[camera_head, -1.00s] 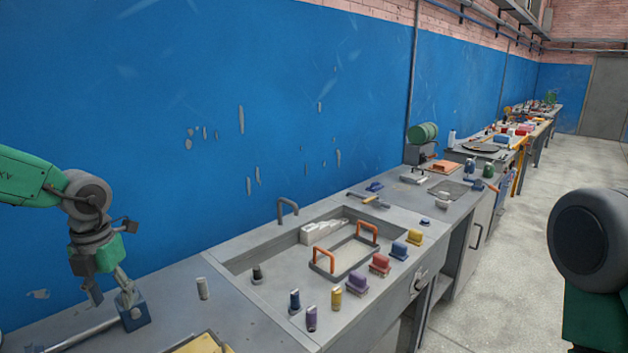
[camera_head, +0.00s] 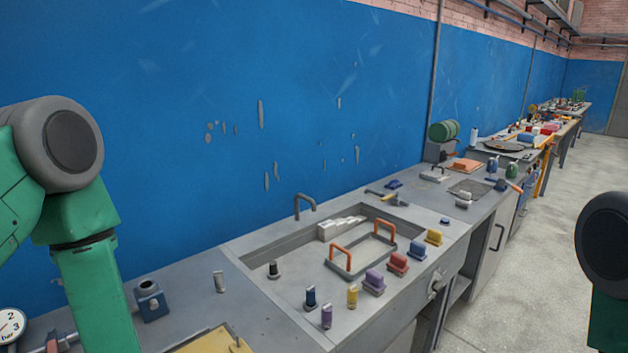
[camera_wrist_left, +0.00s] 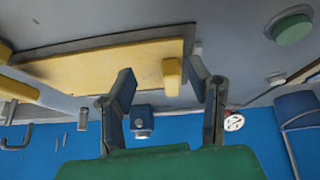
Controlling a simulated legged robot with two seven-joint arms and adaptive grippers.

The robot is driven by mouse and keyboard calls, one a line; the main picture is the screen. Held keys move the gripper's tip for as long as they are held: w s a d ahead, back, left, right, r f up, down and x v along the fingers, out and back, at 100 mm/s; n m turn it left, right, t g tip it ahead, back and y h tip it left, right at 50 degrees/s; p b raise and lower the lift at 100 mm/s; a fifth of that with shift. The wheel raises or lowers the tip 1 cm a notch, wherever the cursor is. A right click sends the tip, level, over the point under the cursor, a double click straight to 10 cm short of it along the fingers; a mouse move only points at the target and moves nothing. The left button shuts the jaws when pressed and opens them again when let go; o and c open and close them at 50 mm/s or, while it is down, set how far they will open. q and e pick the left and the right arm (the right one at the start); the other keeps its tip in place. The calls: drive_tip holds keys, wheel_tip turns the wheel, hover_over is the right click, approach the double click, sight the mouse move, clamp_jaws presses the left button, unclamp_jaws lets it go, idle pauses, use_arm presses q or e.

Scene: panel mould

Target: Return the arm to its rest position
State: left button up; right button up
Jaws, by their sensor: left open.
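My left arm (camera_head: 95,285) comes in at the left of the head view, its green link hanging down past the bottom edge. Its gripper is out of that view. In the left wrist view the left gripper (camera_wrist_left: 160,80) is open, its two dark fingers apart with nothing held between them. Beyond the fingers are a blue block (camera_wrist_left: 142,124) and the yellow plate (camera_wrist_left: 90,68) on the bench. My right arm shows only as a grey and green part (camera_head: 605,250) at the right edge; its gripper is not in view.
The blue block with a round opening (camera_head: 150,300) stands on the bench beside my left arm. A gauge (camera_head: 10,326) is at the lower left. The yellow plate (camera_head: 212,342) lies in front. The blue wall (camera_head: 200,120) closes the back.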

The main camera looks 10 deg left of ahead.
use_arm(q)
drive_tip(key=s+d+f+m+g+h, duration=0.25)
drive_tip(key=s+d+m, duration=0.3)
drive_tip(key=s, duration=0.35)
drive_tip(key=s+d+f+m+g+h, duration=0.1)
drive_tip(key=s+d+f+m+h, duration=0.2)
drive_tip(key=s+m, duration=0.5)
wheel_tip(320, 180, down, 15)
drive_tip(key=n+y+b, duration=0.1)
drive_tip(key=b, duration=1.4)
drive_tip(key=shift+s+d+n, duration=0.25)
drive_tip(key=shift+n, duration=0.1)
drive_tip(key=shift+r, duration=0.1)
drive_tip(key=shift+w, duration=0.1)
